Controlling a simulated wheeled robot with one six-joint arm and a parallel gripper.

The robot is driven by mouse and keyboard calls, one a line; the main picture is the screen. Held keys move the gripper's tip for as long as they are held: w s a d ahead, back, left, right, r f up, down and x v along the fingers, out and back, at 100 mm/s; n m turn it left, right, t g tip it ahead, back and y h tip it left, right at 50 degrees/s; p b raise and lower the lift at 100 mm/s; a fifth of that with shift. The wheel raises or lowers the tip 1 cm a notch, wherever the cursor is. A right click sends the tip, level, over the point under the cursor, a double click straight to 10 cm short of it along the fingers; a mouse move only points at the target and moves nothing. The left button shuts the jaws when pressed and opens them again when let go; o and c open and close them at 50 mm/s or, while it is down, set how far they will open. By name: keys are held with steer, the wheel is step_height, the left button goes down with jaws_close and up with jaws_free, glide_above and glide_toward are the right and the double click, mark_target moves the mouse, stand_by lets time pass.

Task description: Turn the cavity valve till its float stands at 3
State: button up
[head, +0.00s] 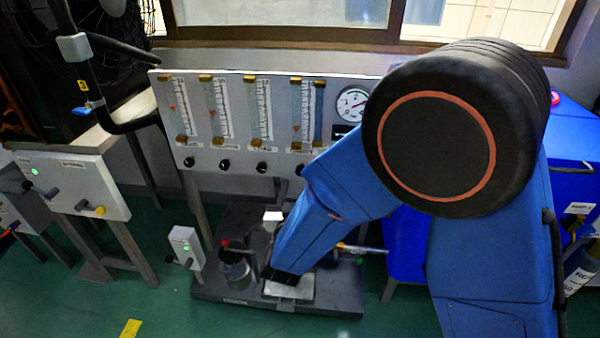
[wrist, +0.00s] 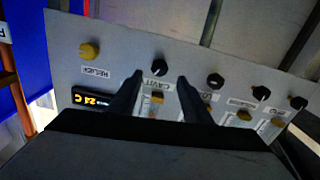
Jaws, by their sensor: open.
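The cavity valve is a black knob (wrist: 159,68) on the grey panel, with a label reading "CAVIT" beside it in the wrist view. In the head view I take it to be the rightmost black knob (head: 300,170), under the rightmost flow tube (head: 305,110). I cannot tell how far the tips are from the knob. In the head view my gripper is hidden.
Other black knobs (wrist: 215,81) stand in a row beside the cavity valve, and a yellow knob (wrist: 89,50) on its other side. A lit display (wrist: 92,99) reads about 24 C. A round gauge (head: 351,104) sits on the panel. A bench (head: 330,290) with fittings stands below.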

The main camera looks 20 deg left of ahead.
mark_target(300, 172)
steer(key=x, duration=0.8)
steer(key=shift+d, duration=0.1)
steer(key=c, duration=1.1)
